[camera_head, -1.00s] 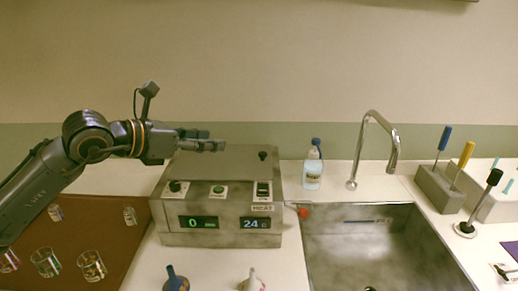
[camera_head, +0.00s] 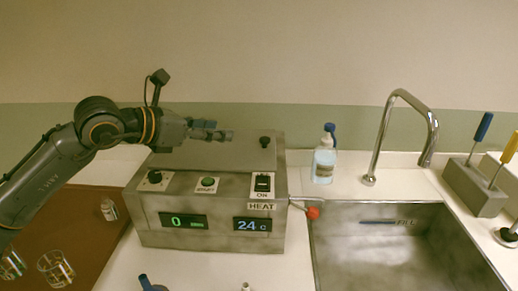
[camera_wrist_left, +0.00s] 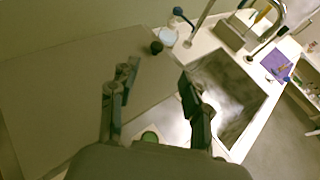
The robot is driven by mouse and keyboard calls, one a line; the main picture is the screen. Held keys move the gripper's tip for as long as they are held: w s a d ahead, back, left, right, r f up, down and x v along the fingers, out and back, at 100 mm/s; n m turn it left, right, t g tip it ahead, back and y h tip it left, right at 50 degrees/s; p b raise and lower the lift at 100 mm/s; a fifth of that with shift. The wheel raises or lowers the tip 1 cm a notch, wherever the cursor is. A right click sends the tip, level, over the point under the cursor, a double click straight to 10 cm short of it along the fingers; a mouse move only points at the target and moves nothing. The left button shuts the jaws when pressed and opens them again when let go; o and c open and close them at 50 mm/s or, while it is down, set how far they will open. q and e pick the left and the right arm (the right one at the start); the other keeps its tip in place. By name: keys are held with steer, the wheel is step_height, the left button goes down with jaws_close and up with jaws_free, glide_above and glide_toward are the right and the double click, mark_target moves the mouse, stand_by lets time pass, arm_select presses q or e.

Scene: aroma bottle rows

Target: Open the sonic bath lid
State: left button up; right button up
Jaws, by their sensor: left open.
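The sonic bath (camera_head: 215,215) is a grey metal box with knobs, a green button and two displays reading 0 and 24 C. Its flat lid (camera_head: 225,153) is closed on top, with a small dark knob (camera_head: 265,141) near the back right corner. The lid (camera_wrist_left: 75,85) and knob (camera_wrist_left: 156,47) also show in the left wrist view. My left gripper (camera_head: 222,130) is open and empty above the lid, left of the knob and apart from it. Its spread fingers show in the left wrist view (camera_wrist_left: 152,95). My right gripper is out of view.
A red-tipped lever (camera_head: 312,212) sticks out at the bath's right side. Glass beakers (camera_head: 55,268) stand on a brown surface at left.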

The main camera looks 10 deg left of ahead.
mark_target(263, 139)
arm_select(q)
steer(key=shift+w+f+b, duration=0.15)
steer(key=shift+f+b, duration=0.25)
steer(key=shift+f, duration=0.65)
steer(key=shift+w+d, duration=0.1)
steer(key=shift+w, duration=0.05)
steer(key=shift+w+d, duration=0.15)
steer(key=shift+w, duration=0.05)
steer(key=p+x, duration=0.3)
steer(key=x, duration=0.9)
steer(key=shift+w+d+f+p, duration=0.2)
steer(key=shift+w+f+p, duration=0.05)
steer(key=shift+w+p, duration=0.1)
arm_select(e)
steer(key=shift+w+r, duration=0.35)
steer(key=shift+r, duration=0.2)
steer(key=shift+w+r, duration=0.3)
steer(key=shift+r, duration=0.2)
arm_select(q)
jaws_close()
